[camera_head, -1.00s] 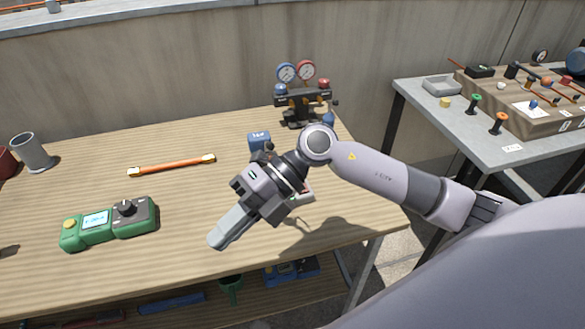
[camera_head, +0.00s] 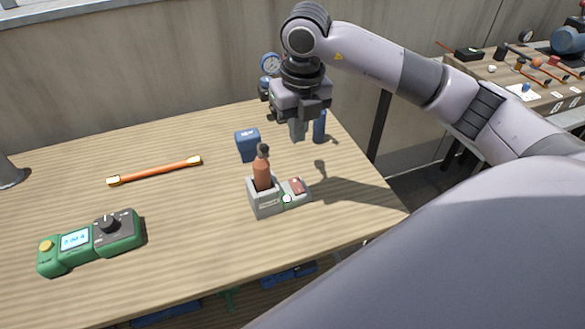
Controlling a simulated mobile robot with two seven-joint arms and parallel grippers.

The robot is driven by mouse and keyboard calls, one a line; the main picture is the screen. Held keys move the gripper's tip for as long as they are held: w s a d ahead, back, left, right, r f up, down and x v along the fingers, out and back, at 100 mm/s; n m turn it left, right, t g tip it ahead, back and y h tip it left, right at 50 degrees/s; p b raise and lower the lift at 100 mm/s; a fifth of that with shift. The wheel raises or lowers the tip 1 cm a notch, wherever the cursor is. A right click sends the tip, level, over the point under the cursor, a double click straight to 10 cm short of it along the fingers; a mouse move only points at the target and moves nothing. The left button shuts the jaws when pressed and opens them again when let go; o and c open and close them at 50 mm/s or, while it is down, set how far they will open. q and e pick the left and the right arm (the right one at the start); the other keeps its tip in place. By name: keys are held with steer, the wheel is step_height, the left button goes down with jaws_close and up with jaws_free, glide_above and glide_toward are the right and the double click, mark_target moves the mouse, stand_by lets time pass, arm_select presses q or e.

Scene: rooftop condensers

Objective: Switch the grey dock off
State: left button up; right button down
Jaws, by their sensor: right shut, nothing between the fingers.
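The grey dock (camera_head: 265,207) stands on the wooden table towards its right side. An orange-brown tool with a dark tip (camera_head: 262,173) stands upright in its holder. On the dock's low right part are a reddish rocker switch (camera_head: 297,186) and a round whitish-green button or lamp (camera_head: 287,198). I cannot tell which way the rocker is set. My right gripper (camera_head: 298,131) is shut and empty, pointing down above the table, behind and above the dock, apart from it. My left gripper is not in view.
A blue box (camera_head: 248,145) stands behind the dock, and a blue cylinder (camera_head: 319,127) is right of my gripper. The gauge set (camera_head: 270,65) is mostly hidden by my arm. A green meter (camera_head: 92,241) and an orange bar (camera_head: 155,171) lie left. The front middle of the table is clear.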

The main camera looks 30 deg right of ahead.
mark_target(293, 182)
steer(key=f, duration=0.4)
steer(key=w+f, duration=0.1)
steer(key=f, duration=0.4)
steer(key=f+p, duration=0.1)
steer(key=f, duration=0.4)
steer(key=shift+w+d, duration=0.1)
steer(key=shift+w, duration=0.25)
